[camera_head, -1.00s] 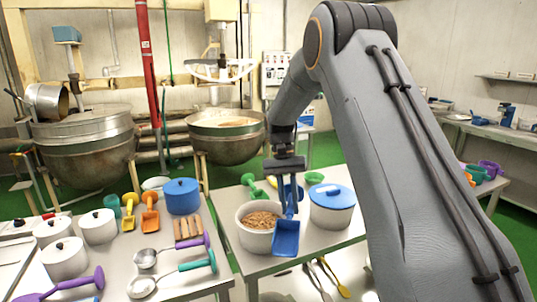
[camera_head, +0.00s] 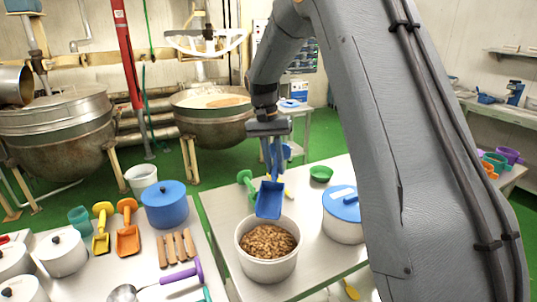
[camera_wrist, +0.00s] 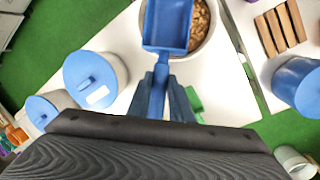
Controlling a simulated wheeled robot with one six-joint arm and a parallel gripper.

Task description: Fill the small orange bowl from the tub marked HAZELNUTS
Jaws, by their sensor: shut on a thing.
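My gripper (camera_head: 271,148) is shut on the handle of a blue scoop (camera_head: 269,198), which hangs pan-down. The scoop's pan overlaps the far rim of an open white tub (camera_head: 268,272) of brown nuts; I cannot tell whether it touches. No label is readable on this tub. In the wrist view the scoop (camera_wrist: 168,22) looks empty and lies beside the nuts (camera_wrist: 200,28). A small orange piece (camera_head: 490,170), perhaps the orange bowl, sits on the far right table, partly hidden by other bowls.
A white tub with a blue lid (camera_head: 343,216) stands right of the open tub. A green scoop (camera_head: 246,182) and green bowl (camera_head: 321,173) lie behind. The left table holds a blue pot (camera_head: 166,205) and orange scoop (camera_head: 127,240). Green floor separates the tables.

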